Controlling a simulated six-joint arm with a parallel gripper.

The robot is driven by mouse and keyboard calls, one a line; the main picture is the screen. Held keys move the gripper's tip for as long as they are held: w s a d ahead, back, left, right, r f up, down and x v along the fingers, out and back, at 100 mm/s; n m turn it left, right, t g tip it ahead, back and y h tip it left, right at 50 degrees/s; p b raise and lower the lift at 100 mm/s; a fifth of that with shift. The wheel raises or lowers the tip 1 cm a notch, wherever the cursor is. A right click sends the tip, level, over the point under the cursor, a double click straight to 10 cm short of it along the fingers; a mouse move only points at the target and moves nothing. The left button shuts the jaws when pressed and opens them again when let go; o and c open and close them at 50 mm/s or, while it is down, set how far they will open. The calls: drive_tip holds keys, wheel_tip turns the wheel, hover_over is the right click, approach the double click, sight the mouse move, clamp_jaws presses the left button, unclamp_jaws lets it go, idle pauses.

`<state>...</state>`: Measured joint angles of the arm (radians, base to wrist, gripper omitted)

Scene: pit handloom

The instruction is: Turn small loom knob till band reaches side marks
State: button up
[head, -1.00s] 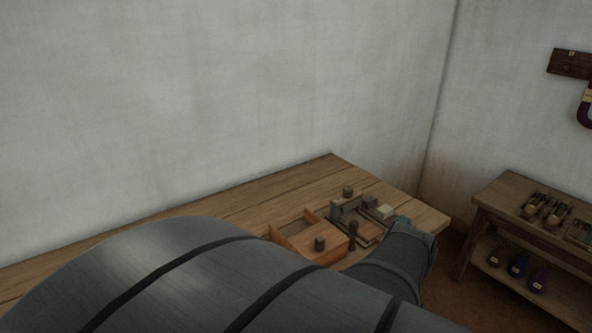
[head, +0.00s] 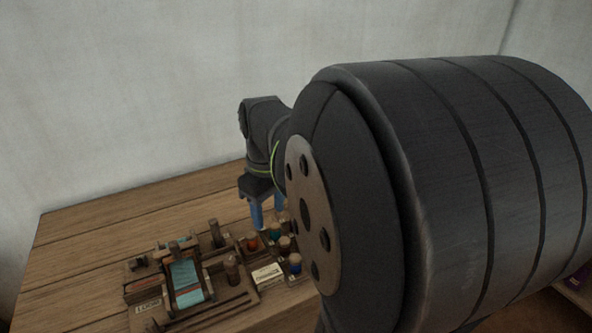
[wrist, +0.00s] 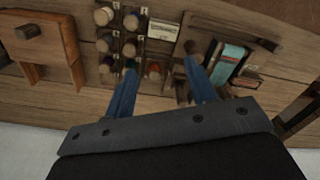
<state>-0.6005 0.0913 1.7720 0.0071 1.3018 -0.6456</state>
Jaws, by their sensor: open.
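The small loom (head: 168,296) stands on the wooden table, with a teal and orange-red band (head: 187,282) on its frame. Two upright dark wooden knobs, a rear one (head: 216,233) and a front one (head: 232,268), stand at its right side. The band also shows in the wrist view (wrist: 229,62). The side marks are too small to make out. My gripper (head: 268,216) is open and empty, its blue fingers pointing down to the right of the loom. In the wrist view my gripper (wrist: 161,63) straddles part of the bobbin rack, with its right fingertip close to a knob (wrist: 191,48).
A rack of several coloured bobbins (head: 275,232) stands right of the loom, near my fingers, with a pale label card (head: 267,274). A wooden box with a knob (wrist: 28,32) is at the left in the wrist view. The table's left part (head: 75,245) is clear.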

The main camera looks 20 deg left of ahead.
sight(230, 260)
drive_tip(key=s+a+r+n, duration=0.2)
drive_tip(key=s+a+n, duration=0.25)
drive_tip(key=a, duration=0.55)
drive_tip(key=f, duration=1.7)
drive_tip(key=shift+w+d+f, duration=0.2)
drive_tip(key=c, duration=1)
drive_tip(key=shift+o, duration=0.2)
drive_tip(key=shift+m, duration=0.25)
drive_tip(key=m, duration=0.3)
drive_tip(key=shift+m, duration=2.1)
